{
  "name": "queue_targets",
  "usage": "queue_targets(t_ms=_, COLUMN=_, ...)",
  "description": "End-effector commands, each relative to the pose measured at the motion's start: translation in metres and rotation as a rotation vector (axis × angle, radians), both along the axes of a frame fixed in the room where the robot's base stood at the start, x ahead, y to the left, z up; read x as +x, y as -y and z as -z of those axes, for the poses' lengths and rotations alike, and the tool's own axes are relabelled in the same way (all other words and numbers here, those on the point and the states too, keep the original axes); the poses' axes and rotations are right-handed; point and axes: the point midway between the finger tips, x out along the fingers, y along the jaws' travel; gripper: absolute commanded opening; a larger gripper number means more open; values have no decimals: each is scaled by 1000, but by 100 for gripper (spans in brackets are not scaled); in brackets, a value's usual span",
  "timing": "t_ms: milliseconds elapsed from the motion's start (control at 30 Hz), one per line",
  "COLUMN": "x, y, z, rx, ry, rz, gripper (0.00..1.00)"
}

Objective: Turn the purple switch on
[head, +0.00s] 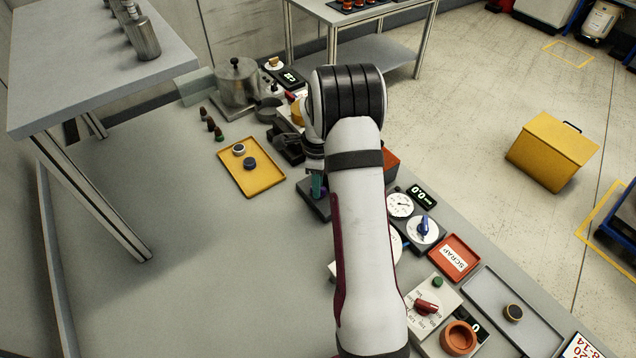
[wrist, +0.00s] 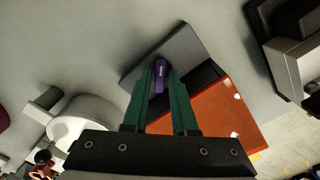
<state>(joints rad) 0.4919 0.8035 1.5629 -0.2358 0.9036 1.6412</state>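The purple switch (wrist: 160,69) sits on a dark grey box (wrist: 150,55) in the wrist view. My gripper (wrist: 162,80) has its two green fingers apart, with a gap between them. The fingertips are over the box, one to either side of the switch. I cannot tell whether either finger touches it. In the head view the dark box (head: 310,203) shows left of my arm, with a green finger (head: 317,184) above it. My arm hides much of that area, and the switch's on or off position is not clear.
An orange-red bin (wrist: 213,110) lies close to the box. A yellow tray (head: 262,178) with two round pieces is to the left. A dial panel with a blue knob (head: 424,225) and a scrap tray (head: 467,266) are to the right. The left table surface is mostly clear.

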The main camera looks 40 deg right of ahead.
Motion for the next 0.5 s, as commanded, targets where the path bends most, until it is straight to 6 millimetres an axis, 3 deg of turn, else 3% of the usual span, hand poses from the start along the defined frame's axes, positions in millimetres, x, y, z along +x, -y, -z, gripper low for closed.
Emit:
queue_targets(t_ms=100, x=0, y=0, z=0, rx=-1, ry=-1, rz=-1, gripper=45)
queue_targets(t_ms=367, x=0, y=1, z=-1, rx=-1, ry=0, rz=-1, gripper=45)
queue_targets(t_ms=500, x=0, y=1, z=-15, rx=-3, ry=1, rz=-2, gripper=45)
